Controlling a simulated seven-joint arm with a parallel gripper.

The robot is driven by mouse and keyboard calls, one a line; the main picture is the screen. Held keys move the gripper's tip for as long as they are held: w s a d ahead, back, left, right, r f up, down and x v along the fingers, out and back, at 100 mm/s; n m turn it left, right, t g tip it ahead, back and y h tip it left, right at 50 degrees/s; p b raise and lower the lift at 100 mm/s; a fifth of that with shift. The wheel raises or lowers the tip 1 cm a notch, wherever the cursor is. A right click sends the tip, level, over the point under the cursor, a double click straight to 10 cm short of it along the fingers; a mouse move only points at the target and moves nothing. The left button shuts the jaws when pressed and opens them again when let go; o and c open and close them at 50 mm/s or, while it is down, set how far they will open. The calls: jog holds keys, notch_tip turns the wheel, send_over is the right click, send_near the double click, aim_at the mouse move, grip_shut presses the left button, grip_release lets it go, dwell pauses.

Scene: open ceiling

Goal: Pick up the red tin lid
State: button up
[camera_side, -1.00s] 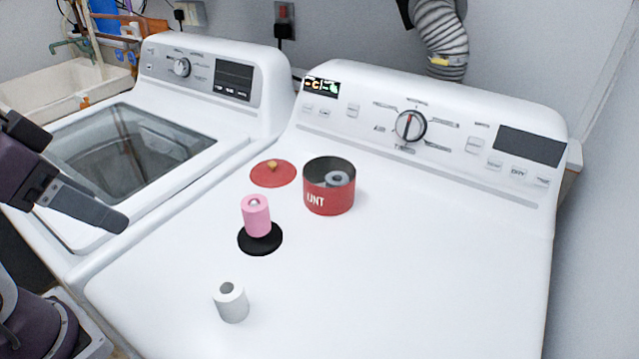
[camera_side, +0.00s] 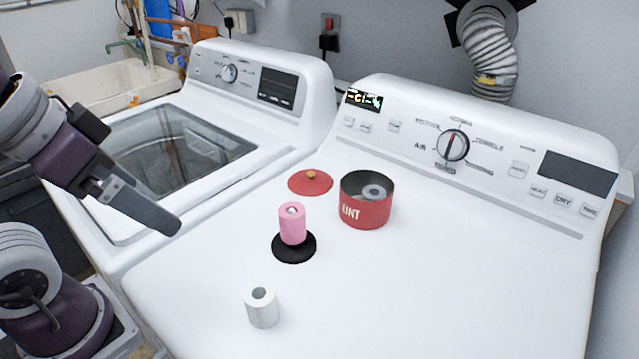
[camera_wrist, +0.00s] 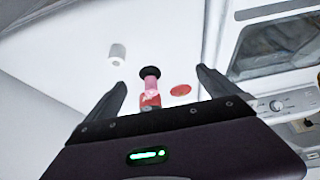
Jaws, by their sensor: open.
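The red tin lid (camera_side: 310,184), a flat disc with a small gold-brown knob, lies on the white machine top behind the pink roll and left of the red tin (camera_side: 366,213). In the wrist view the lid (camera_wrist: 181,90) shows between the fingers, closer to the right one. My gripper (camera_side: 172,226) is at the left in the side view, raised and apart from the lid. In the wrist view my gripper (camera_wrist: 162,80) has its two fingers spread with nothing held. The open tin holds a grey roll (camera_side: 374,192).
A pink roll (camera_side: 291,226) stands on a black disc (camera_side: 295,250) in front of the lid. A white roll (camera_side: 262,308) stands nearer the front. The control panel (camera_side: 480,150) rises behind. The machine top right of the rolls is clear.

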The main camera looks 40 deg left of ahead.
jog(key=w+r+m+g, duration=0.1)
jog(key=w+r+m, duration=0.25)
jog(key=w, duration=0.45)
jog(key=m+g, duration=0.5)
jog(key=m, duration=0.9)
send_over(310, 173)
notch_tip(310, 173, down, 14)
jog(key=shift+f, duration=0.15)
notch_tip(310, 173, down, 8)
jog(key=shift+w+r, duration=0.1)
jog(key=shift+r, duration=0.15)
jog(key=shift+f, duration=0.1)
jog(key=c, duration=1.5)
